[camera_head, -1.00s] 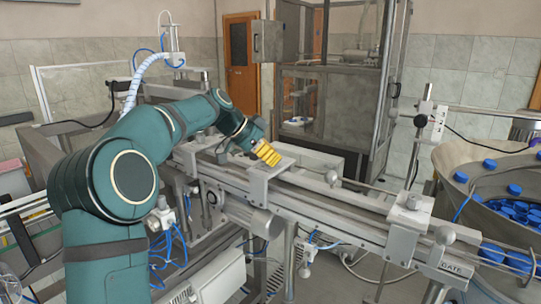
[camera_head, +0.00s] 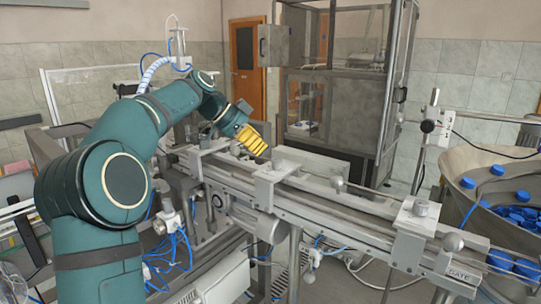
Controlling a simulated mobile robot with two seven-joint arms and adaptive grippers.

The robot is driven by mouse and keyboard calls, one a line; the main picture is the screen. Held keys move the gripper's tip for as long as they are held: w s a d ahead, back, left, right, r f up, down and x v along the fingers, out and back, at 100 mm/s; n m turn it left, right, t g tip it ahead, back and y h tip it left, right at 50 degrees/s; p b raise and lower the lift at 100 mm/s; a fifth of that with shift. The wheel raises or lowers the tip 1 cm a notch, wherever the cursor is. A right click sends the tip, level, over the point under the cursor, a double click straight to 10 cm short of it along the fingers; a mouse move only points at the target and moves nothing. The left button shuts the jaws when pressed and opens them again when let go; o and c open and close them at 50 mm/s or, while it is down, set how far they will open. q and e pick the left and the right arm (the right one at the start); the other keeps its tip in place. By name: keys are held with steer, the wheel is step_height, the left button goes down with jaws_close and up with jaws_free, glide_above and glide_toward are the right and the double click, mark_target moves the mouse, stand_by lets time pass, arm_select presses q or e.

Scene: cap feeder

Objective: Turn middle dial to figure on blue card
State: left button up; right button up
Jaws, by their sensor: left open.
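My left gripper (camera_head: 256,147) has yellow fingers and is open, though the gap between them hardly shows at this angle. It hangs over the conveyor rail, above and left of the middle grey bracket (camera_head: 276,176), and appears apart from it. The middle dial cannot be told for certain; a small knob-like part sits on top of this bracket, just below the fingers. I see no blue card and no readable figures. My right gripper is out of view.
The conveyor rail (camera_head: 340,212) runs from left back to right front. A round metal bowl (camera_head: 473,160) with several blue caps (camera_head: 497,169) stands at the right. An upright post (camera_head: 429,140) and a glazed metal cabinet (camera_head: 330,90) stand behind the rail.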

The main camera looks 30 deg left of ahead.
arm_select(q)
steer(key=shift+v, duration=2.3)
